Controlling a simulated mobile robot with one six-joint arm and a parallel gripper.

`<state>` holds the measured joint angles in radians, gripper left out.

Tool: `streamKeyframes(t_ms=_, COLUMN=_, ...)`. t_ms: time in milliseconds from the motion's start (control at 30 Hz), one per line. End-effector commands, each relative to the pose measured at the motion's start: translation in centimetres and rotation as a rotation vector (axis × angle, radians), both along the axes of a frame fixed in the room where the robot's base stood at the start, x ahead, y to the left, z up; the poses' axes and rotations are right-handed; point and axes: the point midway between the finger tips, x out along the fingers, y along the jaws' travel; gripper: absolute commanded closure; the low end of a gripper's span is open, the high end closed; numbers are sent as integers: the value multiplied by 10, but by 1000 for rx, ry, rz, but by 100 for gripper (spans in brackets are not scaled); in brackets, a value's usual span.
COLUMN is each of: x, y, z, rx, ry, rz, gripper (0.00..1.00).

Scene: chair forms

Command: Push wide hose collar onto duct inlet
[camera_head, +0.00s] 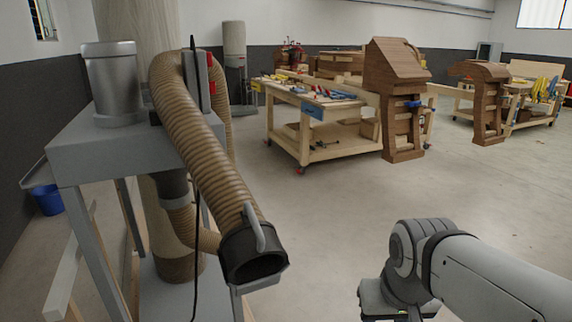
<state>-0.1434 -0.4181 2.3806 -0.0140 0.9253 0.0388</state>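The wide hose collar (254,262) is a dark, wide-mouthed fitting on the lower end of a ribbed tan hose (193,118). It hangs free in front of the grey stand, its opening facing down toward the front right. A light grey handle (252,226) stands on its top. I cannot tell which part is the duct inlet; a short grey pipe (172,186) shows under the stand's top, joined to a lower tan hose. My arm reaches in from the lower right, apart from the collar. My gripper's fingers are outside the picture, below the bottom edge.
The grey metal stand (85,150) fills the left side, carrying a grey cylinder (113,82). A black cable (195,270) hangs beside the hose. Wooden workbenches (318,113) and wooden chair forms (402,100) stand farther back. The concrete floor between collar and arm is clear.

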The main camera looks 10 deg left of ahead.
Motion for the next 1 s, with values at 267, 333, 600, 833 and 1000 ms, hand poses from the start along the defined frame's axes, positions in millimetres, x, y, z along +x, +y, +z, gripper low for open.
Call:
streamKeyframes(t_ms=267, x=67, y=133, z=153, rx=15, ry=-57, rz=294, gripper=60)
streamKeyframes(t_ms=333, x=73, y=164, z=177, rx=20, ry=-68, rz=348, gripper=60)
streamKeyframes(t_ms=600, x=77, y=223, z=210, rx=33, ry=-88, rz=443, gripper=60)
streamKeyframes(t_ms=833, x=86, y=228, z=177, rx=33, ry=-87, rz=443, gripper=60)
streamKeyframes(t_ms=1000, x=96, y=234, z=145, rx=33, ry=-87, rz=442, gripper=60)
